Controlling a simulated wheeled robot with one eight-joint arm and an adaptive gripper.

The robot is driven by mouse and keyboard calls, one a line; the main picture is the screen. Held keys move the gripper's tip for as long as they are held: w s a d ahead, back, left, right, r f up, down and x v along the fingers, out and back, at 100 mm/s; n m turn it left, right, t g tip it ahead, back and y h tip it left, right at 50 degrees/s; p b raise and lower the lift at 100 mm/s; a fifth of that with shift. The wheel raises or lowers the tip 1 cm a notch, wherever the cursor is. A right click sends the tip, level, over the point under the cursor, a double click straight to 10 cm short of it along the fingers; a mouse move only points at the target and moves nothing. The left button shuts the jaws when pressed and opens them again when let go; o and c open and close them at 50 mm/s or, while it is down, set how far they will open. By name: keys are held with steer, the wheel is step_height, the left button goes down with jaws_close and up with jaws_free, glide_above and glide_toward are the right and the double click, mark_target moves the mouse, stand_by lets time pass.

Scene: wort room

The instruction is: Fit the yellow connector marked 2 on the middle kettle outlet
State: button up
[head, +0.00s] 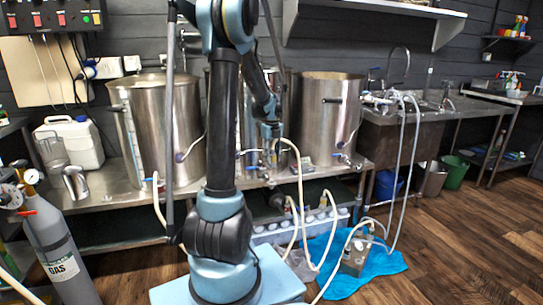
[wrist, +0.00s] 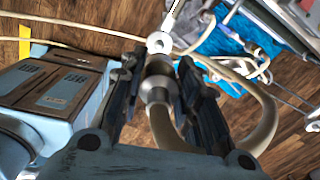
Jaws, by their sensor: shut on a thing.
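My gripper (wrist: 157,72) is shut on a grey metal connector (wrist: 157,88) with a cream hose (wrist: 163,128) running out of its back end. I see no yellow band or number 2 on the connector. A pale ring with a dark hole (wrist: 158,43) shows just ahead of it; I cannot tell if they touch. In the head view my gripper (head: 270,135) is in front of the middle kettle (head: 284,85), at the height of its lower part. My arm covers much of that kettle, and its outlet is not clear to see.
The left kettle (head: 165,120) and right kettle (head: 325,110) stand on the steel bench (head: 120,190). Hoses loop down to a metal box (head: 356,255) on a blue cloth (head: 385,262). A gas cylinder (head: 58,250) stands at left.

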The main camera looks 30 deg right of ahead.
mark_target(272, 167)
steer(key=shift+f, duration=2.95)
steer(key=shift+w+f, duration=0.15)
steer(key=shift+f, duration=1.1)
steer(key=o, duration=1.2)
steer(key=shift+o, duration=0.2)
step_height(272, 167, up, 12)
steer(key=shift+f, duration=0.1)
